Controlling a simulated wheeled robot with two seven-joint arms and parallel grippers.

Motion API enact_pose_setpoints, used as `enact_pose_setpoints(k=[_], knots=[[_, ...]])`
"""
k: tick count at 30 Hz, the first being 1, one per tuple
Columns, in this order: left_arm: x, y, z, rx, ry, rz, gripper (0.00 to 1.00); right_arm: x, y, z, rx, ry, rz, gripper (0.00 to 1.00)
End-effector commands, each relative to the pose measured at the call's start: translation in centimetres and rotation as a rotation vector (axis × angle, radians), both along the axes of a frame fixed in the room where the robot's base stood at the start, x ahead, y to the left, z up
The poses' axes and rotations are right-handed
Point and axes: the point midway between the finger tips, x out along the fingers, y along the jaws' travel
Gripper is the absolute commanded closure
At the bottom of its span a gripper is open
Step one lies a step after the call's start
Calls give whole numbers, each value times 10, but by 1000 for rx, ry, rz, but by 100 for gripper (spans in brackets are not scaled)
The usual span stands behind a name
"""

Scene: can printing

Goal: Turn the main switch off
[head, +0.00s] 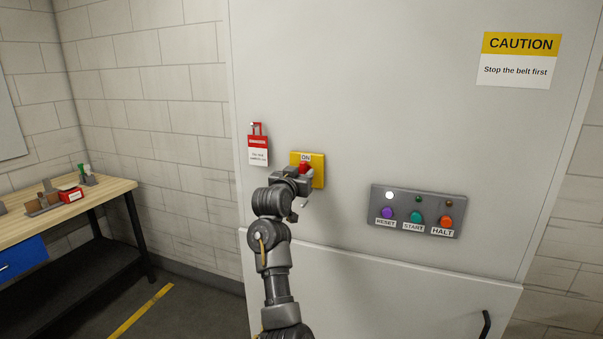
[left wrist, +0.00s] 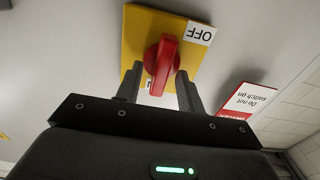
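The main switch is a red handle (head: 304,168) on a yellow plate (head: 319,169) on the pale cabinet door, with an ON label at its top. In the left wrist view, turned upside down, the red handle (left wrist: 161,65) stands nearly upright on the yellow plate (left wrist: 136,22), and an OFF label (left wrist: 199,34) shows at a corner. My left gripper (head: 299,178) is at the switch. Its two fingers (left wrist: 159,85) are apart, one on each side of the handle's near end, with small gaps visible. My right gripper is not in view.
A red-and-white tag (head: 258,150) hangs left of the switch. A grey panel (head: 428,195) with RESET, START and HALT buttons is to the right; its left lamp (head: 389,195) glows white. A caution sign (head: 519,60) is above. A workbench (head: 100,194) stands at left.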

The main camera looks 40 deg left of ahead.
Motion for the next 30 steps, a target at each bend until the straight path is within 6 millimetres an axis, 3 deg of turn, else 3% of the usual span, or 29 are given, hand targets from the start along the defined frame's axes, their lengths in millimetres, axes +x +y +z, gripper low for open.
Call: enact_pose_setpoints(k=[5,14,23,30], knots=[[0,0,0,0,0,0,62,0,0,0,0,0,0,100],[0,0,0,-1,0,0,100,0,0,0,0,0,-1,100],[0,-1,0,25,10,-1,100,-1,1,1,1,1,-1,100],[0,-1,1,145,53,0,100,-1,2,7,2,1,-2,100]])
